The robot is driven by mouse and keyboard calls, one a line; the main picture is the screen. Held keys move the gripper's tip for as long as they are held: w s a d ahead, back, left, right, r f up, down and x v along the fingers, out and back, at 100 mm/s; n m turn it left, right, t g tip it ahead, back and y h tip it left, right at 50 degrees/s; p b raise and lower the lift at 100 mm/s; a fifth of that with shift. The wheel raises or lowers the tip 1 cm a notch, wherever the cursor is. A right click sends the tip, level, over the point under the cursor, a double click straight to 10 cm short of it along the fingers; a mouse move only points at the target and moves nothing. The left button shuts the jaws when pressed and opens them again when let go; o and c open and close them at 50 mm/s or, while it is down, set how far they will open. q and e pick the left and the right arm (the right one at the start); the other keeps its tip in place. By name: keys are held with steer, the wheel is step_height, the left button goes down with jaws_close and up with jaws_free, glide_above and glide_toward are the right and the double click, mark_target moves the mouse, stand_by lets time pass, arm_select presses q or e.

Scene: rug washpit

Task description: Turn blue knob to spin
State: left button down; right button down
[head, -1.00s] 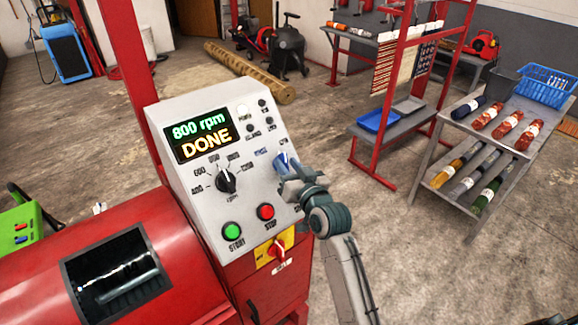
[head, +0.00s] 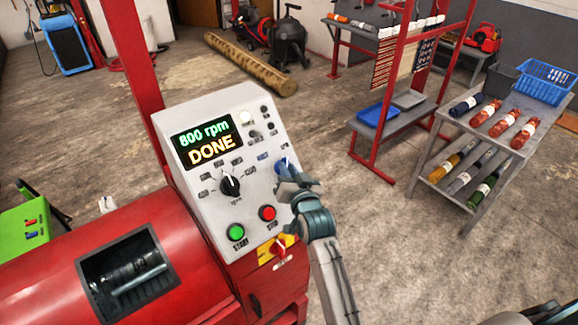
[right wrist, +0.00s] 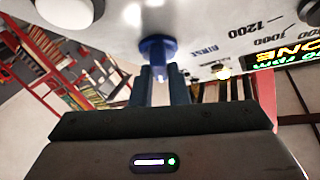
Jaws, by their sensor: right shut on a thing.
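The blue knob (head: 283,164) sits on the right part of the sloped white control panel (head: 200,120). My right gripper (head: 287,178) is at the knob and shut on it. In the right wrist view the blue knob (right wrist: 157,52) stands between my fingertips (right wrist: 158,76), against the panel face. Part of the knob is hidden by the gripper in the head view. The display (head: 208,142) reads "800 rpm DONE". A black dial (head: 230,184) is left of the blue knob. My left gripper is not in view.
Below the dials are a green START button (head: 236,232) and a red STOP button (head: 267,213). A red switch on a yellow plate (head: 277,249) sits lower. The red drum machine (head: 60,262) is at left. A grey shelf (head: 455,190) with rolls stands at right.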

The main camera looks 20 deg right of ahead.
steer(key=c, duration=1.4)
jaws_free()
steer(key=s+b, duration=0.3)
steer(key=s, duration=0.7)
steer(key=shift+s+r+b, duration=0.25)
steer(key=shift+s+b, duration=0.1)
steer(key=shift+s, duration=0.05)
